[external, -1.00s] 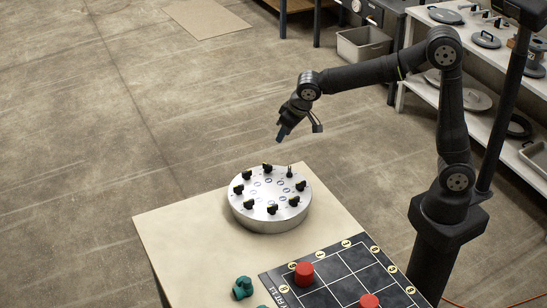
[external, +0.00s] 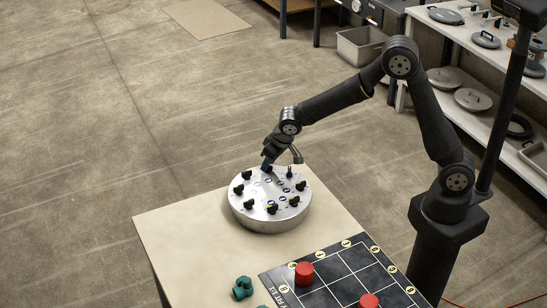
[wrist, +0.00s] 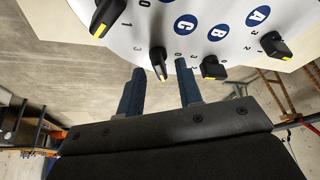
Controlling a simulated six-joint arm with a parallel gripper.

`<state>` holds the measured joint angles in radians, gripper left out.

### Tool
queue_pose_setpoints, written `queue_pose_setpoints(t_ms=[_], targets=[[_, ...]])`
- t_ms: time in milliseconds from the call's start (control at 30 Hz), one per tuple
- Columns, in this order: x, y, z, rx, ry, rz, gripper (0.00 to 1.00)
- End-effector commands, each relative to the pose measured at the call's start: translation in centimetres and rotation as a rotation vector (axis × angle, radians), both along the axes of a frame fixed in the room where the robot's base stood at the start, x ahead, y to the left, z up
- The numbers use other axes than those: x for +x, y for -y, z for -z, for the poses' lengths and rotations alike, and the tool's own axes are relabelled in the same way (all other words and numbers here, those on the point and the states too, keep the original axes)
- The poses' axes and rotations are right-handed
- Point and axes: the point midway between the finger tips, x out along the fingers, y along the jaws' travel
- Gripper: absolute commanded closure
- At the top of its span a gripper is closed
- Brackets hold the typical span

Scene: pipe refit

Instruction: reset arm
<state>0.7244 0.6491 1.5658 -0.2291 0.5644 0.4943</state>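A round silver panel (external: 270,220) with several black knobs around its rim stands on the table; its white face with blue letter discs shows in the wrist view (wrist: 215,15). My gripper (external: 266,166) reaches down over the panel's far edge. In the wrist view its two blue fingers (wrist: 159,68) are apart, so it is open. A black knob with a yellow mark (wrist: 158,60) appears in the gap between the fingertips, with no contact visible. Another knob (wrist: 213,68) is just right of the right finger. In the external view the fingertips partly hide the far knob.
The beige table (external: 190,235) also bears a black grid board (external: 325,270) with red cylinders (external: 304,274), and teal pieces (external: 242,288) at the front. Shelves (external: 475,65) stand behind my arm.

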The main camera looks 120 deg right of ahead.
Motion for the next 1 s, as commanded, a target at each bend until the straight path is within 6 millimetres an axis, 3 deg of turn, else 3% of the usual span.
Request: queue_pose_setpoints(t_ms=[33,467,1000], targets=[[0.1,0.3,1.0,0.002,-0.002,0.0,0.67],[0.0,0.3,0.5,0.0,0.001,-0.196,0.67],[-2.3,-2.4,-8.2,-0.002,0.002,-0.197,0.67]])
